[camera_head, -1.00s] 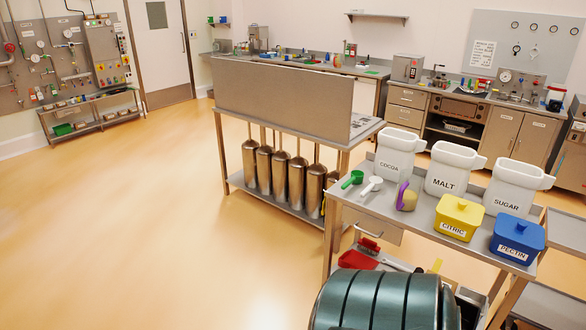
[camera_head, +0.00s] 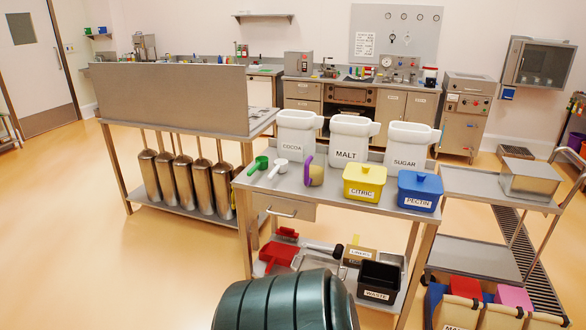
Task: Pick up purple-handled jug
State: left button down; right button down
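The purple-handled jug (camera_head: 314,172) stands on the steel table (camera_head: 328,200) in the head view. It has a tan body on the right and a purple handle on the left. It sits between the white scoop (camera_head: 278,168) and the yellow CITRIC tub (camera_head: 363,180), with the white COCOA (camera_head: 296,133) and MALT (camera_head: 350,138) containers behind it. Neither of my grippers is in view.
A white SUGAR container (camera_head: 408,146), a blue PECTIN tub (camera_head: 418,189) and a green scoop (camera_head: 258,164) share the table. A steel cart (camera_head: 480,182) stands at right. Open floor lies at left.

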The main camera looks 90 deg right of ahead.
aim_at(313, 154)
jog(key=l+z, duration=0.2)
jog(key=z, duration=0.65)
jog(key=j+z, duration=0.2)
jog(key=z, duration=1.85)
jog(key=l, duration=0.1)
